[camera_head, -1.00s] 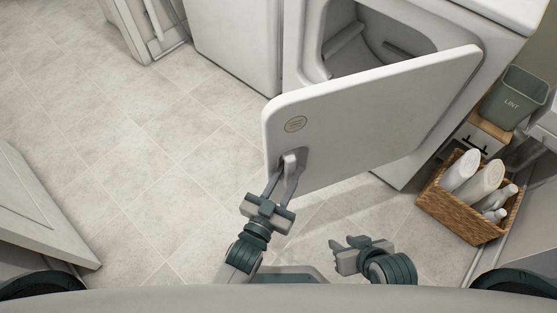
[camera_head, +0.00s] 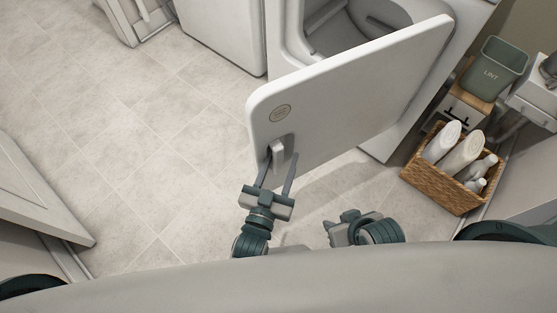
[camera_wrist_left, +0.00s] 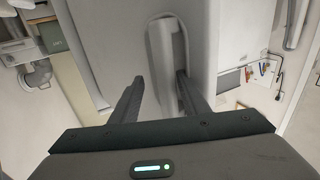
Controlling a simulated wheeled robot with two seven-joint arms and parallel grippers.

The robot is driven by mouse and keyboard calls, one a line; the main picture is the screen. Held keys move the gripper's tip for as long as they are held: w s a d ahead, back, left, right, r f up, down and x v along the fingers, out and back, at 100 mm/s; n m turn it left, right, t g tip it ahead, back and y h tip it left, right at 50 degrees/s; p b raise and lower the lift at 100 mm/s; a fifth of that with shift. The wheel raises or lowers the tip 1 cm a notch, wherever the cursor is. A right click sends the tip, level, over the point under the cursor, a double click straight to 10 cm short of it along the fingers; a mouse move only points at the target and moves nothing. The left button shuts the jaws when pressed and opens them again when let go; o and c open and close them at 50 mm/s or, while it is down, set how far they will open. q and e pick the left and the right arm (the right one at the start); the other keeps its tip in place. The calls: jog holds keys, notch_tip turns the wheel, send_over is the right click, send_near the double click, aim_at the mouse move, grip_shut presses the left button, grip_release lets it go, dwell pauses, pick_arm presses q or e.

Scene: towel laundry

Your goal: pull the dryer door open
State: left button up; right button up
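The white dryer door (camera_head: 345,100) stands partly open in the head view, its free edge to the left and its round label facing me. Its light handle (camera_head: 278,151) sits in a recess near the lower left corner. The handle also shows in the left wrist view (camera_wrist_left: 162,50). My left gripper (camera_head: 276,168) is at the handle, fingers apart, one on each side; in the wrist view (camera_wrist_left: 160,92) a gap shows left of the handle, while the right finger is close to it. My right gripper (camera_head: 339,224) is empty, low and near my body, its fingertips apart.
The dryer opening (camera_head: 350,30) is behind the door. A wicker basket (camera_head: 435,185) with bottles and rolls stands on the floor at right, near a green lint bin (camera_head: 493,70). Another white appliance (camera_head: 222,35) stands at upper left. The tiled floor (camera_head: 130,140) at left is clear.

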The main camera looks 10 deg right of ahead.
pick_arm(q)
jog(key=shift+a+f, duration=0.2)
jog(key=shift+a, duration=0.05)
jog(key=shift+s, duration=0.15)
jog(key=shift+s+a, duration=0.3)
jog(key=shift+s, duration=0.2)
jog(key=v, duration=1.6)
jog(key=shift+d+r, duration=0.1)
